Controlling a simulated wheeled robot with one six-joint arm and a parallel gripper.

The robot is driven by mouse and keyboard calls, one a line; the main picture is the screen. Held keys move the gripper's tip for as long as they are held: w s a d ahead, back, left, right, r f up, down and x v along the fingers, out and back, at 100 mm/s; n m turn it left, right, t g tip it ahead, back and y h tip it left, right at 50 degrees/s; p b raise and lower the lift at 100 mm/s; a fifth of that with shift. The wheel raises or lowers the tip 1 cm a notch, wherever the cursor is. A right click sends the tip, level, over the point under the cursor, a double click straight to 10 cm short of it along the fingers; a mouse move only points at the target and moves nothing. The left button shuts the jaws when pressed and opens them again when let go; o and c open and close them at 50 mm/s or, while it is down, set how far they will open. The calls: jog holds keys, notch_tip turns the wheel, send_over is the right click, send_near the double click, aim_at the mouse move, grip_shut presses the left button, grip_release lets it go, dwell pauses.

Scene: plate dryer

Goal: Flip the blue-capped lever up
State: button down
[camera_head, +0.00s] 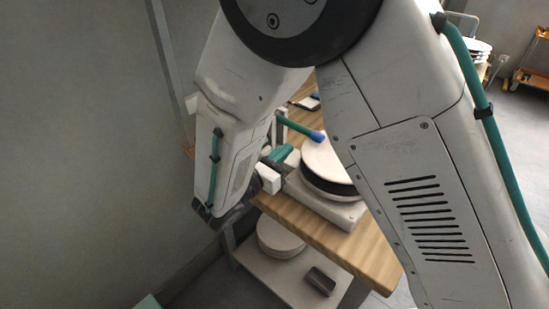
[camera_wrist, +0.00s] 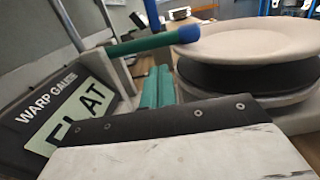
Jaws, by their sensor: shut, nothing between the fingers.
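The lever (camera_head: 296,127) is a teal-green rod with a blue cap (camera_head: 318,136) at its right end. It lies near horizontal, with the cap over or beside the pale round plate (camera_head: 322,163) of the dryer. In the wrist view the lever (camera_wrist: 137,45) runs rightward from a grey post, and its blue cap (camera_wrist: 188,34) overlaps the plate's edge. My gripper (camera_head: 289,151) has teal fingers, shut and empty, left of the plates. In the wrist view the fingers (camera_wrist: 158,76) appear below the lever's rod; I cannot tell whether they touch it.
A gauge marked WARP GAUGE and FLAT (camera_wrist: 75,110) stands at left in the wrist view. The dryer sits on a wooden bench (camera_head: 365,247). A grey wall (camera_head: 85,130) is at left.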

aim_at(296, 127)
jog(key=shift+x, duration=2.2)
